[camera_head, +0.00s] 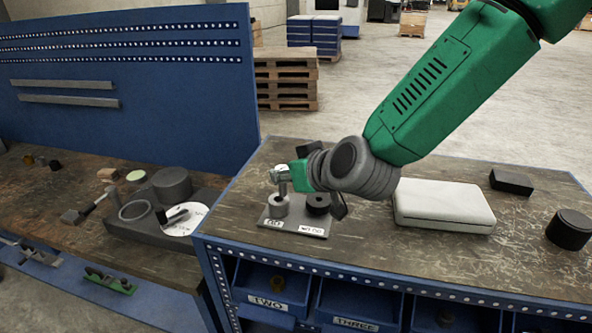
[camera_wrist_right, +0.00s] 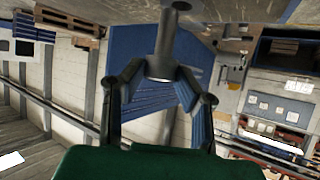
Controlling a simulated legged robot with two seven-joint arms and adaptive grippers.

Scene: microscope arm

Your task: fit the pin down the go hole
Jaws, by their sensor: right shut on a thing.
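A flat grey gauge plate (camera_head: 268,222) lies on the right-hand bench. On it stand a light grey ring labelled GO (camera_head: 278,207) and a black ring labelled NO GO (camera_head: 318,203). My right gripper (camera_head: 281,175) is directly over the GO ring, shut on a slim grey pin (camera_head: 283,188). The pin points down at the ring's hole; I cannot tell whether its tip is inside. In the right wrist view the gripper (camera_wrist_right: 161,78) has its fingers on either side of the dark pin (camera_wrist_right: 165,42). My left gripper is not in view.
A white case (camera_head: 443,204) lies right of the plate, with a black block (camera_head: 511,182) and a black cylinder (camera_head: 569,229) further right. Blue drawers (camera_head: 268,290) sit below. The left bench carries a grey fixture (camera_head: 172,185) and small parts.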

